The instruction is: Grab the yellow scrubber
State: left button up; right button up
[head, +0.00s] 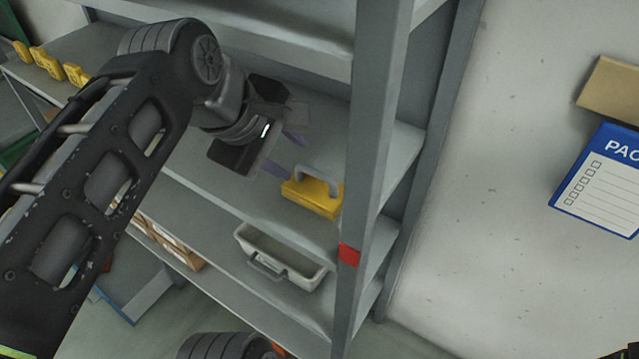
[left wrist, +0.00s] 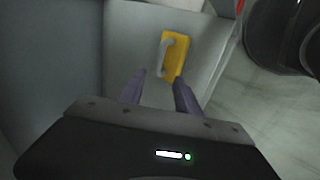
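The yellow scrubber (head: 312,196) has a grey handle on top and sits on a grey shelf (head: 215,190), near the shelf's right post. It also shows in the left wrist view (left wrist: 177,57), beyond the fingertips. My left gripper (head: 285,155) is just left of the scrubber in the head view, with its purple-grey fingers pointing toward it. In the left wrist view the two fingers (left wrist: 160,85) are apart with nothing between them, and do not touch the scrubber. My right gripper is not in view.
A grey-white bin (head: 283,262) with a handle stands on the shelf below. A grey upright post (head: 375,120) with a red mark is right of the scrubber. Several yellow items (head: 47,62) stand at far left. A blue-and-white sign (head: 605,180) is on the right.

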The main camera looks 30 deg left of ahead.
aim_at(308, 170)
pick_arm(q)
jog(key=shift+x, duration=1.35)
jog(key=shift+w+f, duration=0.1)
jog(key=p+x, duration=0.1)
jog(key=x, duration=0.4)
jog(key=shift+a, duration=0.1)
jog(key=shift+c, duration=0.6)
grip_shut()
